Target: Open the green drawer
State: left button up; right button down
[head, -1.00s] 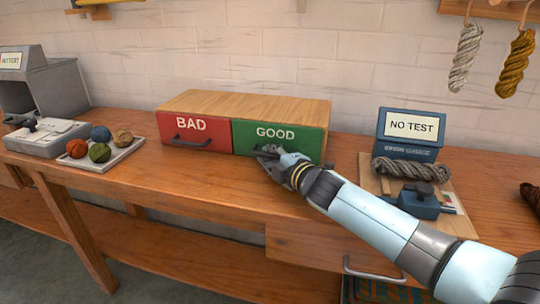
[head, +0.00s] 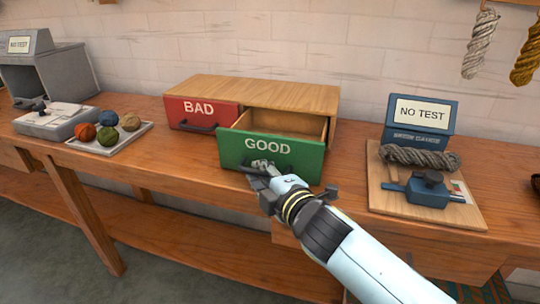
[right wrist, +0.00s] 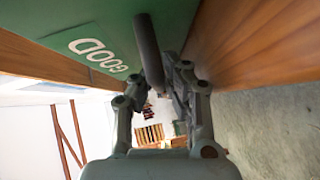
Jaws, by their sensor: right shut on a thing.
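The green drawer (head: 270,152), marked GOOD, stands well out of the right half of the wooden cabinet (head: 258,92). Its visible inside looks empty. My right gripper (head: 262,168) is at the drawer's front, shut on its dark handle. In the right wrist view the fingers (right wrist: 160,90) close around the handle bar (right wrist: 149,50), with the green front (right wrist: 85,30) beside it. The red drawer (head: 203,114), marked BAD, is shut to the left. My left gripper is not in view.
A tray of yarn balls (head: 108,140) and a grey device (head: 55,122) are to the left. A blue NO TEST box (head: 418,118), a grey skein (head: 420,157) and a blue clamp (head: 428,188) are to the right. Bare tabletop lies left of the open drawer.

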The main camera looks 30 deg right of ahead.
jog(key=shift+s+a+r, duration=0.2)
jog(key=shift+s+a, duration=0.25)
jog(key=shift+a, duration=0.15)
jog(key=c, duration=1.6)
grip_release()
jog(key=shift+c, duration=0.2)
jog(key=shift+s+f, duration=0.1)
jog(key=shift+s, duration=0.4)
jog(key=s+r, duration=0.1)
jog(key=s, duration=0.5)
jog(key=shift+s+a, duration=0.25)
jog(key=shift+r, duration=0.15)
